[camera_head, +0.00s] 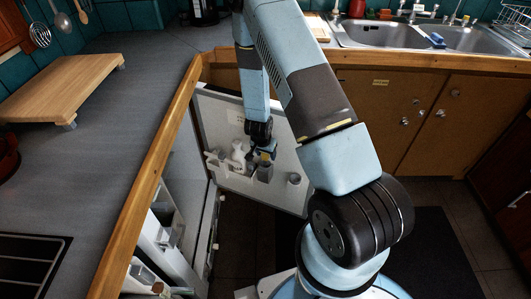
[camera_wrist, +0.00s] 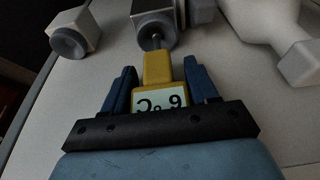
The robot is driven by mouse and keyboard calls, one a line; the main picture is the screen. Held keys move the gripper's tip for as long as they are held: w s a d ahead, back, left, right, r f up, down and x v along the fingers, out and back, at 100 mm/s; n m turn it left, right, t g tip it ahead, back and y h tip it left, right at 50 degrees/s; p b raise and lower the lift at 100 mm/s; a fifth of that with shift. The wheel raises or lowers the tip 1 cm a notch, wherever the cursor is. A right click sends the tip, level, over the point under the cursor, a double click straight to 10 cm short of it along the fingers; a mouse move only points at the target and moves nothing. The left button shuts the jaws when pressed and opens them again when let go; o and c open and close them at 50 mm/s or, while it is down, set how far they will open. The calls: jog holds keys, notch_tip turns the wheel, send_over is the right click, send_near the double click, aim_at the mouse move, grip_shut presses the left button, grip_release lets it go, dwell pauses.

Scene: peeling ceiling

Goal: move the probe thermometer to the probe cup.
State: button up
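The probe thermometer (camera_wrist: 160,78) is yellow with a pale display and sits between the blue fingers of my gripper (camera_wrist: 160,82). A similar pale holder (camera_wrist: 74,36) is to the left. I cannot tell which is the probe cup. In the head view, my gripper (camera_head: 264,151) is above a grey holder (camera_head: 265,172), and a round-fronted holder (camera_head: 294,179) is at the right.
A white bottle-like thing (camera_head: 238,153) is close to my gripper, beside the open white fridge door (camera_head: 232,112). The counter edge (camera_head: 150,178) runs along the left. A wooden board (camera_head: 65,85) lies on the counter. A sink (camera_head: 385,35) is behind.

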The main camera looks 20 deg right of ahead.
jog(key=c, duration=0.7)
jog(key=shift+r, duration=2.8)
